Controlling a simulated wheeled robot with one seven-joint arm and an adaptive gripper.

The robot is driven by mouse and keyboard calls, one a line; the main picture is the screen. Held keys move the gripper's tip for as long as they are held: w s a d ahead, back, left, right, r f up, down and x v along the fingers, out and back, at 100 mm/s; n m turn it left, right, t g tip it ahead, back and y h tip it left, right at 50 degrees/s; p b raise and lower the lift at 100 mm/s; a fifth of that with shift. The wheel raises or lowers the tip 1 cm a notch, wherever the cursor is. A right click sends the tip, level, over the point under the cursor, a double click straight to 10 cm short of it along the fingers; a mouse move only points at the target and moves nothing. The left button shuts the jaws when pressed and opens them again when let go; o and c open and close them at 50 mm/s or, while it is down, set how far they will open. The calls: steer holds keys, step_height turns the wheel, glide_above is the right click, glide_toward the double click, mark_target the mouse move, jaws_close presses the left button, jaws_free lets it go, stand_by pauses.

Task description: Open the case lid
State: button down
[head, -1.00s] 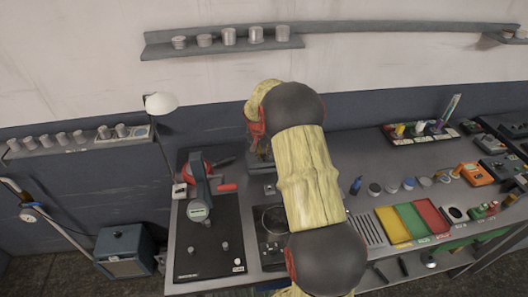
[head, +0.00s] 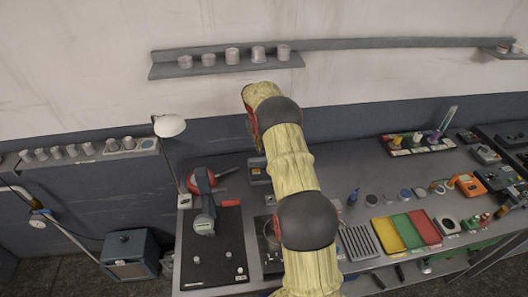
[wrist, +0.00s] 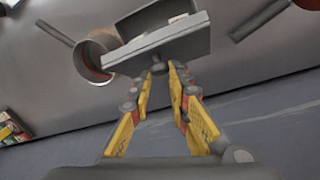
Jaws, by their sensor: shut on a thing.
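The grey case (wrist: 150,48) is at the top middle of the wrist view, with a flat slab nearest my gripper and a darker panel behind it. A pale thing shows between slab and panel; how far the lid stands open I cannot tell. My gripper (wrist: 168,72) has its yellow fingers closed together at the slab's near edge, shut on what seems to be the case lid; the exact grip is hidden. In the head view a small part of the case (head: 258,168) shows left of my arm, and my gripper is hidden.
A round pan-like vessel (wrist: 93,58) with a long handle lies beside the case. In the head view a black board with a gauge stand (head: 205,222), coloured trays (head: 410,232) and small jars crowd the bench. A wall shelf (head: 220,68) holds several metal cups.

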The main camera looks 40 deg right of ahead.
steer(key=w, duration=0.1)
steer(key=w+d+f, duration=0.1)
steer(key=w+f, duration=0.1)
steer(key=shift+d, duration=0.25)
steer(key=c, duration=2.6)
jaws_free()
steer(key=shift+w, duration=0.2)
steer(key=shift+o, duration=0.7)
steer(key=shift+w, duration=0.15)
steer(key=shift+o, duration=1.2)
steer(key=shift+s+r, duration=0.25)
steer(key=shift+s, duration=0.05)
steer(key=shift+o, duration=1.3)
steer(key=shift+w, duration=0.15)
steer(key=o, duration=0.3)
steer(key=shift+d, duration=0.1)
steer(key=shift+r, duration=0.1)
